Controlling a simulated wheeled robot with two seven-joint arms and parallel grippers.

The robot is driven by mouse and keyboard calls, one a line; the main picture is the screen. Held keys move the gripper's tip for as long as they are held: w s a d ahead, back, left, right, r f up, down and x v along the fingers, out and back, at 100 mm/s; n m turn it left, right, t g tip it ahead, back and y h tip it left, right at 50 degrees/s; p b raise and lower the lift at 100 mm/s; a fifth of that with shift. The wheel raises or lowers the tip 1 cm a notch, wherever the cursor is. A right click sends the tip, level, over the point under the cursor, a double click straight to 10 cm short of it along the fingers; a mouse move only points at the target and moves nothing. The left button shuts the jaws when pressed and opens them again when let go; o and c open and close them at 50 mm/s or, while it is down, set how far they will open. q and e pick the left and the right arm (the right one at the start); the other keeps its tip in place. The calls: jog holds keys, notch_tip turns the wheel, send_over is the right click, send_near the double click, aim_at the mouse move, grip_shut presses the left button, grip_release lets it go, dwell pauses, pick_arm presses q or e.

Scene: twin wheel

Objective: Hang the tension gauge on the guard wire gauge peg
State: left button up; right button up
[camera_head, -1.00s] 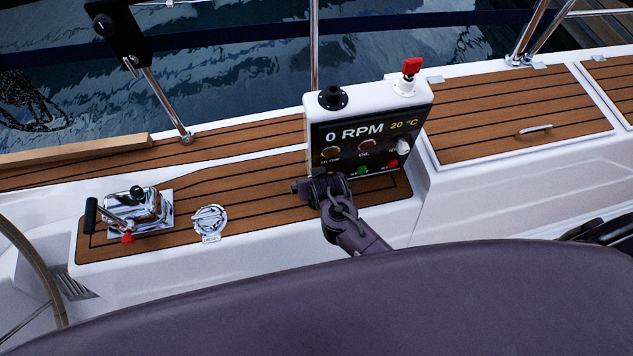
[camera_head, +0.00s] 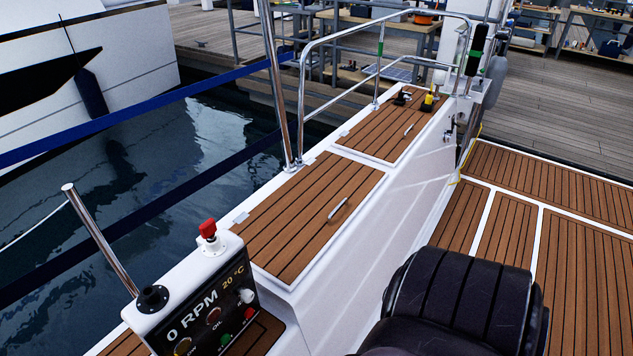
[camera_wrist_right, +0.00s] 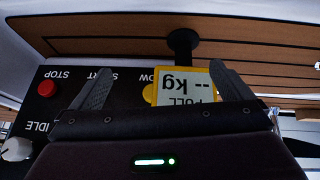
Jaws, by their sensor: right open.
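The tension gauge (camera_wrist_right: 188,84) shows in the right wrist view as a yellow-edged body with a pale display, upside down in the picture, reading "PULL" and "-- kg". My right gripper (camera_wrist_right: 162,68) is open, with one finger on each side; the gauge lies nearer the right-hand finger. Its lower part is hidden behind my gripper body. I cannot tell whether the fingers touch it. A black round-ended post (camera_wrist_right: 183,43) stands just beyond the gauge; I cannot tell whether it is the peg. In the head view neither gripper shows.
The engine panel (camera_head: 195,295) stands at the lower left of the head view; its dark face (camera_wrist_right: 50,120) is beside my right gripper. Teak-topped side lockers (camera_head: 310,210) run back to a steel rail (camera_head: 385,18). A small yellow object (camera_head: 428,103) stands on the far locker.

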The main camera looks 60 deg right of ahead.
jog(key=s+d+f+n+g, duration=0.1)
jog(key=s+d+f, duration=0.3)
jog(key=s+f, duration=0.4)
jog(key=s+d+f+n+g, duration=0.15)
jog(key=s+d+f, duration=0.25)
jog(key=s+f, duration=0.45)
jog(key=s+d+f+g, duration=0.1)
jog(key=s+f, duration=0.3)
jog(key=s, duration=0.3)
jog(key=s+d+f+m+g, duration=0.1)
jog(key=s+f, duration=0.3)
jog(key=s, duration=0.3)
jog(key=shift+s+d+f+y, duration=0.15)
jog(key=shift+s+f+y, duration=0.05)
jog(key=shift+y, duration=0.2)
jog(key=shift+d, duration=0.1)
